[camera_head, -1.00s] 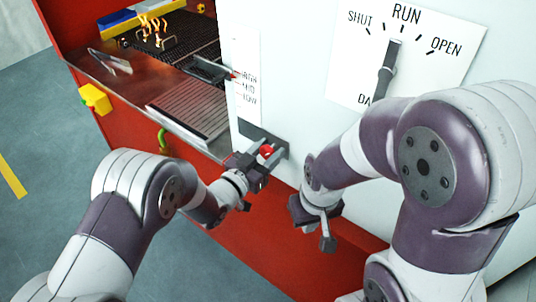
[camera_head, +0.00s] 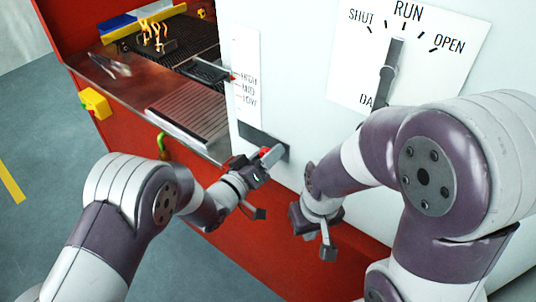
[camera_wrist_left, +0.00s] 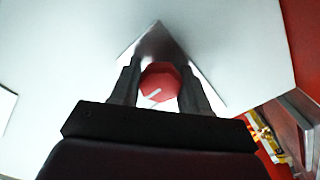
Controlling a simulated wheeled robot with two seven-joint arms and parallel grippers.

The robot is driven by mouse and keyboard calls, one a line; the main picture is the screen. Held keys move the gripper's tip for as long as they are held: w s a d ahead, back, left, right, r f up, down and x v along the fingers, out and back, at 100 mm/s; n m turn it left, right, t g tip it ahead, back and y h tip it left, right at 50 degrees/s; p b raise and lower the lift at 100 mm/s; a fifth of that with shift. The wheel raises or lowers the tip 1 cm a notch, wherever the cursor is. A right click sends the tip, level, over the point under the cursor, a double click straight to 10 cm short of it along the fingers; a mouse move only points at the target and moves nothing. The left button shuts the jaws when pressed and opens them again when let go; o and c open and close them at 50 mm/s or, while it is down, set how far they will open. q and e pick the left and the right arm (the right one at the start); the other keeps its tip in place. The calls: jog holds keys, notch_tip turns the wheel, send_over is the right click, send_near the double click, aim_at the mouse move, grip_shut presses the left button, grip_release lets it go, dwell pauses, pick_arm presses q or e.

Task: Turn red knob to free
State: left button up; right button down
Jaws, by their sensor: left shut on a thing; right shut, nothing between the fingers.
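The red knob (camera_wrist_left: 160,83) sits on a dark metal plate (camera_head: 256,139) low on the white machine front. My left gripper (camera_head: 268,156) is shut on the knob. In the left wrist view, one finger of the left gripper (camera_wrist_left: 158,85) is on each side of the knob, and a white pointer line slants across its face. Any label around the knob is hidden or too small to read. My right gripper (camera_head: 326,230) is shut and empty, to the right of and below the knob.
A dial panel (camera_head: 448,75) reading SHUT, RUN and OPEN, with a grey lever (camera_head: 389,72), is above right. A HIGH/MID/LOW scale (camera_head: 242,65) stands left of it. A metal shelf (camera_head: 140,92), mesh belt (camera_head: 207,40) and yellow box (camera_head: 96,103) are at left.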

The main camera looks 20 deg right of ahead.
pick_arm(q)
jog(key=shift+w+r, duration=0.1)
jog(key=shift+r, duration=0.1)
dwell(0.3)
jog(key=o, duration=1)
jog(key=shift+o, duration=0.2)
jog(key=shift+a+f, duration=0.1)
jog(key=shift+s+a, duration=0.2)
jog(key=b+v, duration=0.2)
jog(key=v, duration=1)
jog(key=shift+s, duration=0.1)
